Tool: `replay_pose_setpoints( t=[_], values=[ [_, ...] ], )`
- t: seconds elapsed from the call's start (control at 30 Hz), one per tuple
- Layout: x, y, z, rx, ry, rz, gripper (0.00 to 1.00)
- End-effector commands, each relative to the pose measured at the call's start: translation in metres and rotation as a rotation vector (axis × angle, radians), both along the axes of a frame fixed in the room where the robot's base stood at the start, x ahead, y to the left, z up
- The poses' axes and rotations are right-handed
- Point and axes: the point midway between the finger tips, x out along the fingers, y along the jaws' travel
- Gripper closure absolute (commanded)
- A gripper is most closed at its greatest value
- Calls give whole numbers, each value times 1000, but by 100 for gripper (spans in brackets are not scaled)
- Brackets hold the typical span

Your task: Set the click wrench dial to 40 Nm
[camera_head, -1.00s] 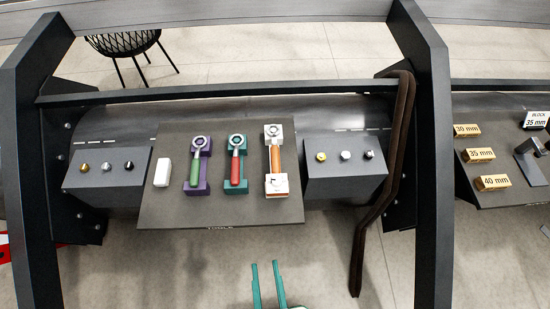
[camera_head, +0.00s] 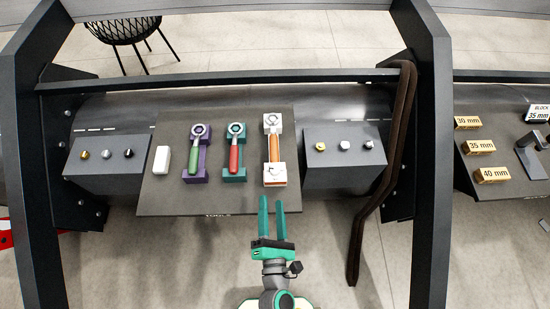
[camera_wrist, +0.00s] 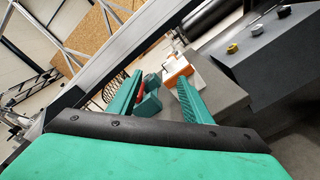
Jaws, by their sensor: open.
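Three wrenches lie in cradles on the dark tool board (camera_head: 215,204). The orange-handled wrench (camera_head: 274,149) is in a white cradle (camera_head: 274,178) at the right. The red-handled wrench (camera_head: 235,156) is in a teal cradle (camera_head: 234,175), and the green-handled wrench (camera_head: 195,155) is in a purple cradle (camera_head: 194,176). Which one is the click wrench, and any dial reading, I cannot tell. My gripper (camera_head: 272,208) is open and empty, in front of the board below the white cradle. In the wrist view its teal fingers (camera_wrist: 158,98) frame part of the cradles.
A white block (camera_head: 161,160) lies left of the wrenches. Grey boxes with several knobs flank the board, left (camera_head: 106,170) and right (camera_head: 343,163). Gold blocks (camera_head: 480,147) stand farther right.

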Motion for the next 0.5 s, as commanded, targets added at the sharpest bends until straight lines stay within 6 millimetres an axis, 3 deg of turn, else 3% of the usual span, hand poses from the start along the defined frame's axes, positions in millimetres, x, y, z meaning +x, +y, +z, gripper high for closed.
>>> replay_pose_setpoints(
  t=[0.1,0.2,0.33,0.5],
  values=[
    [31,-8,-6,-372,-23,5,55],
    [48,-12,-10,-595,-30,7,55],
    [60,-16,-13,-763,-34,11,55],
    [69,-17,-14,-831,-36,13,55]
  ],
)
